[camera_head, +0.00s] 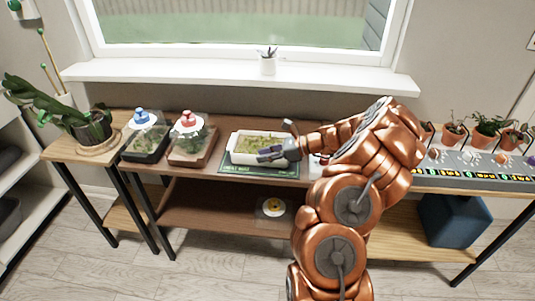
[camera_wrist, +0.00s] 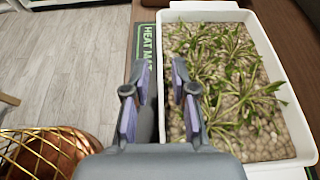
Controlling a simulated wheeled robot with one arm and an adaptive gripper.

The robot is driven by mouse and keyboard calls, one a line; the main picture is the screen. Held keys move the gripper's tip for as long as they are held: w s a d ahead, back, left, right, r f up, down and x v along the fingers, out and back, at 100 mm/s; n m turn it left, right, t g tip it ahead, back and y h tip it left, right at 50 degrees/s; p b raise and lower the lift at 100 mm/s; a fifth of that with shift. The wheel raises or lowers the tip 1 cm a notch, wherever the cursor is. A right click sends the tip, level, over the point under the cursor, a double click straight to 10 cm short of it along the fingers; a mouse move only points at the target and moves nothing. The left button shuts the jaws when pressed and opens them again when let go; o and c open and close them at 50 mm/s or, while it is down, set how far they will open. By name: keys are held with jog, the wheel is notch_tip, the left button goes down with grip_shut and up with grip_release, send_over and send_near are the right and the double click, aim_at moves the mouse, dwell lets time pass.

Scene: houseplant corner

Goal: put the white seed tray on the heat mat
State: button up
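The white seed tray (camera_head: 234,157) holds green seedlings on pebbly soil and sits level on the dark green heat mat (camera_head: 240,171) on the brown bench. The mat's front strip shows in front of the tray. In the wrist view the tray (camera_wrist: 282,75) fills the right side, with a strip of the lettered mat (camera_wrist: 146,60) beside its long wall. My gripper (camera_head: 268,154) is at the tray's front side, and my arm hides its right part. In the wrist view the fingers (camera_wrist: 160,80) are open, spread either side of the near wall, with gaps visible.
Two clear-lidded trays, one with a blue knob (camera_head: 147,139) and one with a red knob (camera_head: 191,141), stand left of the mat. A potted plant (camera_head: 92,129) is at far left. Several small pots (camera_head: 485,130) line the right. A wire basket (camera_wrist: 40,153) shows in the wrist view.

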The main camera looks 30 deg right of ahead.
dwell(0.3)
jog(key=v, duration=1.2)
jog(key=a+r+n+g+y, duration=0.1)
jog(key=a+r+n+g, duration=0.2)
jog(key=a, duration=0.6)
jog(key=a+r+n+g, duration=0.25)
jog(key=a+n, duration=0.25)
jog(key=a, duration=0.3)
jog(key=s+a+r+n+g+h, duration=0.1)
jog(key=s+a+n+g, duration=0.15)
jog(key=a, duration=0.35)
jog(key=s+a+r+n+g+h, duration=0.1)
jog(key=s+a+r+n, duration=0.15)
jog(key=a, duration=0.45)
jog(key=s+a+f+n+g+h, duration=0.2)
jog(key=s+a+n+h, duration=0.35)
jog(key=s, duration=0.75)
jog(key=s+d+f+n+h, duration=0.2)
jog(key=s+n, duration=0.5)
jog(key=s, duration=0.6)
jog(key=shift+d+f+n+h, duration=0.2)
jog(key=shift+d+n+h, duration=0.15)
jog(key=shift+d+h, duration=0.6)
jog(key=shift+d, duration=0.15)
